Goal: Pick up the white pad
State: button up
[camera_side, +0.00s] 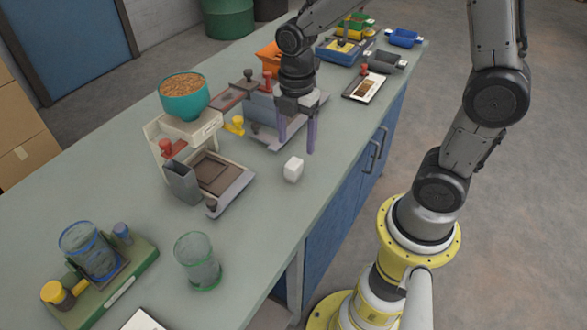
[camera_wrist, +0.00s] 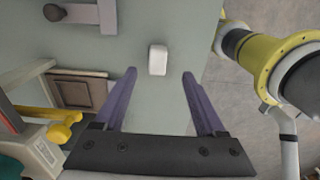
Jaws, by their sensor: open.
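The white pad (camera_side: 293,169) is a small white block on the grey-green worktop, near its front edge. It also shows in the wrist view (camera_wrist: 157,60), beyond the fingertips and between their lines. My gripper (camera_side: 297,148) points down with its two purple fingers spread and nothing between them. In the side view it is above and slightly right of the pad, apart from it. In the wrist view the open fingers (camera_wrist: 160,72) reach toward the pad without touching it.
A sack filler with a teal bowl of grain (camera_side: 184,98) stands left of the pad. A yellow knob (camera_side: 235,125) and a grey machine are behind my gripper. A glass jar (camera_side: 198,262) stands at the front left. The worktop around the pad is clear.

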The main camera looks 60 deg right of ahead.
aim_at(294, 163)
jog(key=f, duration=0.8)
jog(key=shift+w+a, duration=0.2)
jog(key=shift+a, duration=0.05)
jog(key=shift+c, duration=0.3)
grip_shut()
